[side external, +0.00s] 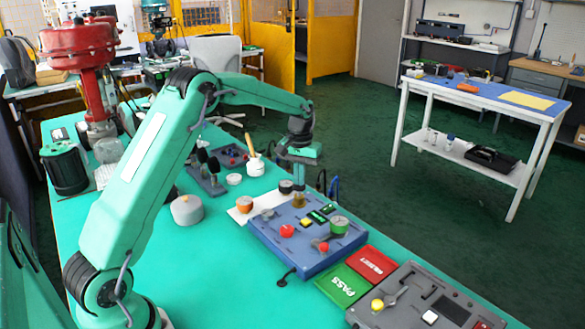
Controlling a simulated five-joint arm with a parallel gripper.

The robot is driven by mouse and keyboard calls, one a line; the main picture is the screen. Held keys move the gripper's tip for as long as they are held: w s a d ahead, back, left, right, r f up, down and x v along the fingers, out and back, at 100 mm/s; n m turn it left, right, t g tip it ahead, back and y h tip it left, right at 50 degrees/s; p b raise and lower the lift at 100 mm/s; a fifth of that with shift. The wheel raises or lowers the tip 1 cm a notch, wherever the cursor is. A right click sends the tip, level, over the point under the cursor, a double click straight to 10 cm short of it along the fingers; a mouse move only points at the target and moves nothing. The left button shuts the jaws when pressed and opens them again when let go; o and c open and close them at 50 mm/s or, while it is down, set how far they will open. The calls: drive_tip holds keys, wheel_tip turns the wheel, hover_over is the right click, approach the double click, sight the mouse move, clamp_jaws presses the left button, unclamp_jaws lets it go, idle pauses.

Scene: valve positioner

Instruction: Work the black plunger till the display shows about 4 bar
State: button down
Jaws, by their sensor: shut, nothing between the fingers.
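A blue control box (283,251) lies on the green bench. On its top are small green-lit displays (318,216), too small to read here. My gripper (299,188) is shut and empty, pointing down over the box's back edge. Just under it is a brass-coloured fitting (298,201); I cannot tell whether the fingers touch it. A small dark cap (286,187) shows just left of the fingers; I cannot tell whether it is the black plunger. The plunger's height is not clear from here.
The box also carries a red button (287,231), a yellow button (305,223) and a green cylinder (339,225). Green PASS (343,285) and red REJECT (371,263) plates and a grey panel (405,290) lie in front. A white pot (256,166) stands behind.

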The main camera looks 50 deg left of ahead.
drive_tip(key=shift+f, duration=0.9)
idle(1.8)
drive_tip(key=shift+r, duration=1.6)
drive_tip(key=shift+r, duration=0.1)
drive_tip(key=shift+r, duration=2.4)
